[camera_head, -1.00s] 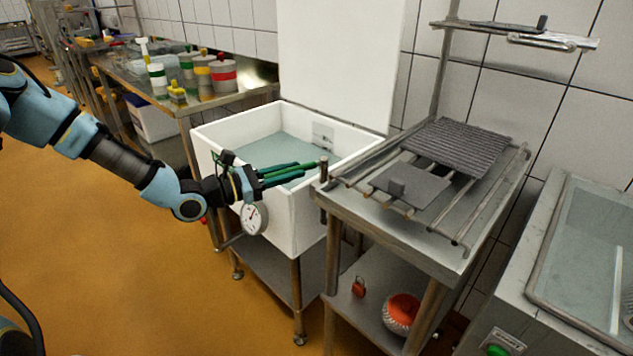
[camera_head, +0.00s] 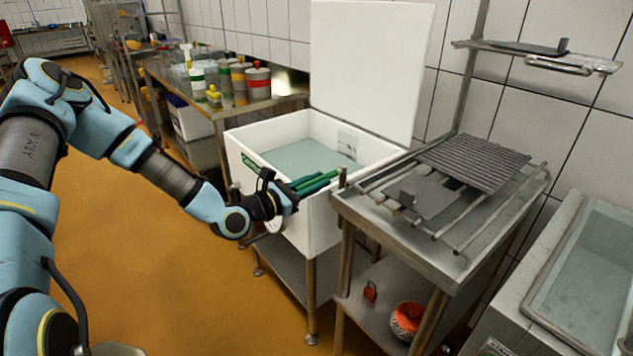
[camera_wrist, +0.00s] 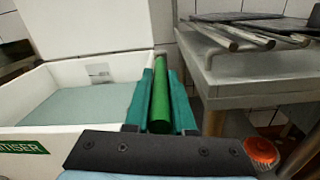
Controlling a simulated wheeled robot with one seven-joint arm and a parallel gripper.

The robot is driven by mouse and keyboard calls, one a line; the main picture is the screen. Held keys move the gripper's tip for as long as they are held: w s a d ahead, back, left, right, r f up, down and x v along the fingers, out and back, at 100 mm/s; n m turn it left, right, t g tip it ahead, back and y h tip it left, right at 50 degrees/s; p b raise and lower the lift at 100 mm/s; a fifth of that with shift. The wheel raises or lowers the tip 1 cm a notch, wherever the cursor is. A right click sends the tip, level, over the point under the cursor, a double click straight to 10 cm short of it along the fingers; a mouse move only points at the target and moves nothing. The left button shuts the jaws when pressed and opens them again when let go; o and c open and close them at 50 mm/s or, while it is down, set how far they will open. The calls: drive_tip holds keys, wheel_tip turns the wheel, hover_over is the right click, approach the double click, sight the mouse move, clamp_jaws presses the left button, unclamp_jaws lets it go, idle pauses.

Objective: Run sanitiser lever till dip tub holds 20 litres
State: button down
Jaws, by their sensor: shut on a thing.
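The white dip tub (camera_head: 292,216) stands on a steel stand with its lid up, and blue-green liquid (camera_head: 300,157) covers its floor. A pale plate (camera_head: 347,143) is on its inner back wall; its marks are too small to read. In the wrist view, a green label (camera_wrist: 22,147) ending in "TISER" is on the tub's wall (camera_wrist: 70,137). My gripper (camera_head: 325,179) is at the tub's front right corner. Its teal fingers are shut on the green sanitiser lever (camera_wrist: 160,95), which lies lengthwise between them. The lever's far fixing is unclear.
A steel rack table (camera_head: 395,232) with grey mats (camera_head: 473,162) stands close on the right, beside my fingertips. Bottles and pots (camera_head: 235,84) stand on the bench at back left. A sink (camera_head: 590,270) is at far right. The orange floor at left is clear.

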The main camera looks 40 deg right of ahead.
drive_tip(key=c, duration=0.8)
unclamp_jaws()
drive_tip(key=shift+o, duration=0.2)
drive_tip(key=shift+a, duration=0.1)
drive_tip(key=a+b, duration=0.2)
drive_tip(key=a, duration=0.8)
drive_tip(key=shift+s+a+b, duration=0.3)
drive_tip(key=shift+s, duration=0.15)
